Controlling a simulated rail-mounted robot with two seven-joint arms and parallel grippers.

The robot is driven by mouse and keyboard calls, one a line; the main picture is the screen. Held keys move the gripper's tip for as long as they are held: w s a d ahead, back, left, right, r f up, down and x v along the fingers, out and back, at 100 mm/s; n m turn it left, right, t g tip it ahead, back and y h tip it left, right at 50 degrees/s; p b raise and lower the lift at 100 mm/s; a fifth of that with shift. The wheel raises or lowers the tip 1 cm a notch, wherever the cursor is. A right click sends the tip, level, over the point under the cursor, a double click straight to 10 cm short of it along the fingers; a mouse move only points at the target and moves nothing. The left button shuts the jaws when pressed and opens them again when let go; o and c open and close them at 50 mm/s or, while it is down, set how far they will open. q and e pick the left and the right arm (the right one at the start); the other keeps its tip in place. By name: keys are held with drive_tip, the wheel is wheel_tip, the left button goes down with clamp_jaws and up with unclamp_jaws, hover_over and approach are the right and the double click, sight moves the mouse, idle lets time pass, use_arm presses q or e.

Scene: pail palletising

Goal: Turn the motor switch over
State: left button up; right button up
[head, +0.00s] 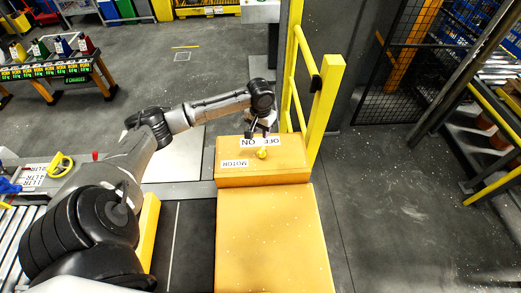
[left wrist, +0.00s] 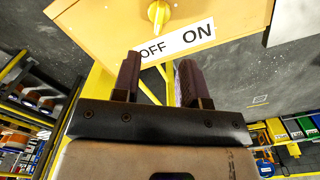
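The motor switch is a yellow knob (head: 262,154) on the top of an orange box (head: 287,169). In the left wrist view the knob (left wrist: 158,12) is at the top, beside a white OFF/ON label (left wrist: 178,40). The label's words are partly hidden by my gripper in the head view. A MOTOR label (head: 234,164) lies left of the knob. My left gripper (head: 260,131) is just beyond the knob in the head view. Its two dark fingers (left wrist: 158,78) are apart with nothing between them, and the knob is clear of them. My right gripper is not in view.
A yellow guard rail (head: 325,105) stands close to the right of the box. A dark mesh fence (head: 400,85) is behind it. A roller conveyor (head: 20,235) runs at lower left. Open grey floor lies at the right.

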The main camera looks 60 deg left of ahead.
sight(260, 151)
use_arm(q)
wheel_tip(260, 151, down, 13)
drive_tip(key=shift+r, duration=0.1)
idle(0.4)
clamp_jaws()
idle(0.4)
